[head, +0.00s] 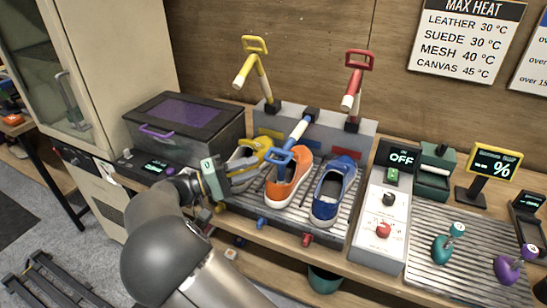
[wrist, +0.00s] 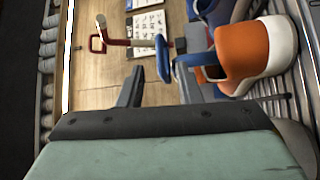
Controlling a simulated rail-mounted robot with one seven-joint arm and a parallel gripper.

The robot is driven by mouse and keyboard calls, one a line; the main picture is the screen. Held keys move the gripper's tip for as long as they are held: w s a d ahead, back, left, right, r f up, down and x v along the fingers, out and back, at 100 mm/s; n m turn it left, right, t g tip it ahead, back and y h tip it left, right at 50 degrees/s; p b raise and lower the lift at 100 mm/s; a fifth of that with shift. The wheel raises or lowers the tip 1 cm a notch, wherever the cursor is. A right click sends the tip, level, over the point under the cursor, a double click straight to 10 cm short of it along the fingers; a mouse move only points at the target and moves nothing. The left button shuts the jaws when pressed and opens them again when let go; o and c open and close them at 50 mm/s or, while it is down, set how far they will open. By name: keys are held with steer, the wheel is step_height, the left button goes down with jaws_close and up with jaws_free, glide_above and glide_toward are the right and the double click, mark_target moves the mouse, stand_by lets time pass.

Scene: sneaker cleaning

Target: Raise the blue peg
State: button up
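The blue peg (head: 299,131) is a blue and white arm with a loop handle. It leans down and forward from the grey block, its handle over the orange shoe (head: 289,178). In the wrist view the blue handle (wrist: 162,58) stands just beyond my fingertips, roughly in line with the gap between them. My gripper (wrist: 160,82) is open and empty. In the head view my gripper (head: 255,172) is left of the blue handle, close to the yellow and orange shoes. Whether a finger touches a shoe cannot be told.
The yellow peg (head: 255,65) and red peg (head: 355,82) stand up from the grey block (head: 268,125). A blue shoe (head: 334,191) is right of the orange one, a yellow shoe (head: 249,154) left. A dark box (head: 187,125) stands left; a white control box (head: 379,235) stands right.

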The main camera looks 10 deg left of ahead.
mark_target(271, 161)
steer(key=p+x, duration=0.1)
steer(key=x, duration=0.5)
steer(key=shift+w+d, duration=0.1)
steer(key=shift+d, duration=0.3)
jaws_close()
